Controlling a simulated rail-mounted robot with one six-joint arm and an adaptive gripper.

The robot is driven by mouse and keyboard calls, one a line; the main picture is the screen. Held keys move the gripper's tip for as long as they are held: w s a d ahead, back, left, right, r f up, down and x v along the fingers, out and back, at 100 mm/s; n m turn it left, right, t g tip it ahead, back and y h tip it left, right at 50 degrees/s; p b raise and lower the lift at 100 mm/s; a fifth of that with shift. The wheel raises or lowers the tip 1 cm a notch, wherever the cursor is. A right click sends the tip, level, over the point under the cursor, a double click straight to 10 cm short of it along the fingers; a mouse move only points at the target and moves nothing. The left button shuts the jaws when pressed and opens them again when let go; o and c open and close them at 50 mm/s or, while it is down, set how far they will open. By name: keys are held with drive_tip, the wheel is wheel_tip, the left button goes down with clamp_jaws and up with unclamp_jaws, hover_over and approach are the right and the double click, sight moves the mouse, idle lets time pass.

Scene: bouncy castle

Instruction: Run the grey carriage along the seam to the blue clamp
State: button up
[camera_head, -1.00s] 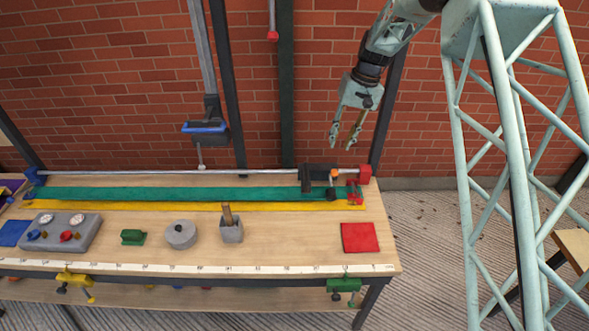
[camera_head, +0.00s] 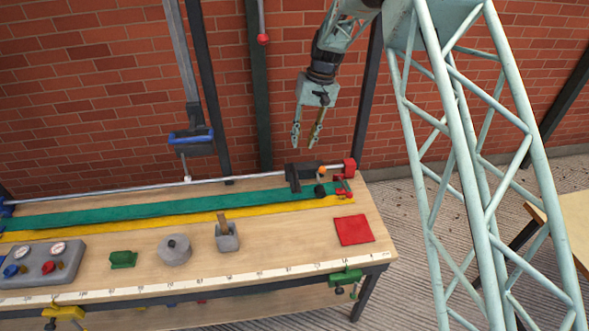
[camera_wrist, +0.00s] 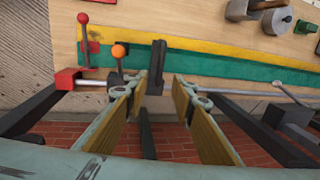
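The carriage (camera_head: 303,172), dark grey to black, sits on the metal rail at the right end, beside the red clamp (camera_head: 349,168). An orange knob (camera_head: 322,169) is on its right side. The blue clamp (camera_head: 6,209) is at the rail's far left end, cut by the picture edge. Green and yellow strips lie along the rail, their edges side by side. My gripper (camera_head: 305,140) is open and empty, pointing down above the carriage. In the wrist view the carriage's dark arm (camera_wrist: 157,62) appears between and beyond my open fingers (camera_wrist: 159,88); no contact shows.
A blue-trimmed device (camera_head: 191,138) hangs over the rail left of the carriage. The bench (camera_head: 290,240) holds a red square (camera_head: 354,230), a grey block with a wooden handle (camera_head: 227,238), a round weight (camera_head: 174,250), a green block (camera_head: 123,259) and a gauge box (camera_head: 40,266).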

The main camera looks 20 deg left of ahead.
sight(295, 171)
drive_tip(key=shift+s+a+f+p, duration=0.2)
drive_tip(key=shift+a+f, duration=0.2)
drive_tip(key=shift+f, duration=1.85)
drive_tip(key=shift+s+a+f+p, duration=0.25)
drive_tip(key=shift+a+f, duration=0.2)
drive_tip(key=shift+f, duration=1.8)
drive_tip(key=shift+s+a+f+p, duration=0.2)
drive_tip(key=shift+a+f, duration=0.2)
drive_tip(key=shift+f, duration=1.85)
clamp_jaws()
